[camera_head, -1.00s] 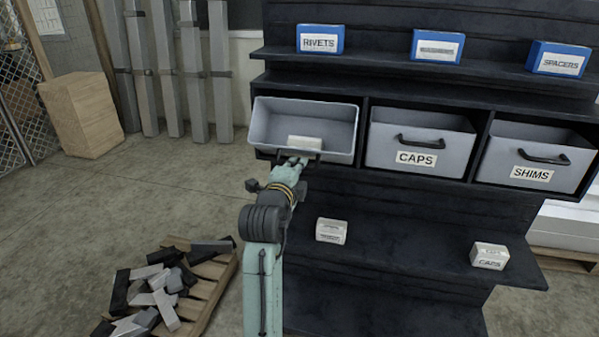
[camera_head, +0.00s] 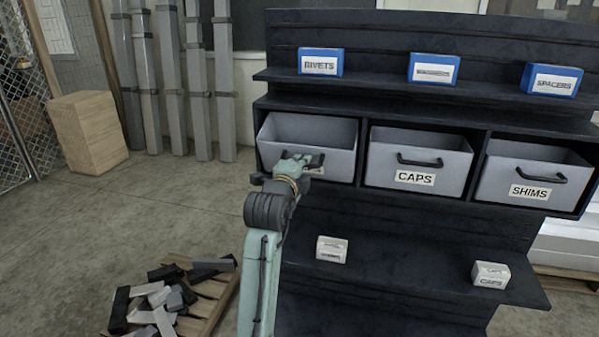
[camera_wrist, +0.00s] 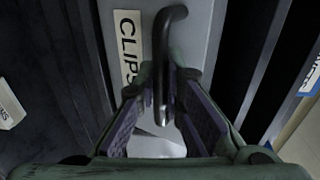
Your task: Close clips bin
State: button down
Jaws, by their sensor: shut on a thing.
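The clips bin (camera_head: 330,133) is a grey bin in the left slot of the shelf's bin row. It sits back in its slot, about in line with the bins beside it. In the wrist view its front (camera_wrist: 200,30) carries a CLIPS label (camera_wrist: 127,48) and a dark bar handle (camera_wrist: 163,60). My gripper (camera_head: 304,161) is at the handle, and the wrist view shows my gripper's fingers (camera_wrist: 165,105) on either side of the bar, shut on it. In the head view my gripper hides part of the handle and most of the label.
The caps bin (camera_head: 415,157) and shims bin (camera_head: 530,172) fill the slots to the right. Blue boxes stand on the shelf above, including the rivets box (camera_head: 320,62). White boxes (camera_head: 331,249) sit on the lower shelf. A pallet with scrap pieces (camera_head: 180,295) lies at the floor's left.

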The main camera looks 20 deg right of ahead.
aim_at(304, 150)
jog(key=shift+w+d+r, duration=0.5)
jog(key=shift+w+r, duration=0.25)
jog(key=shift+r, duration=0.05)
jog(key=shift+w+d+r, duration=0.4)
jog(key=shift+w, duration=0.25)
jog(key=shift+b, duration=0.3)
jog(key=c, duration=2)
grip_release()
jog(key=v, duration=1.2)
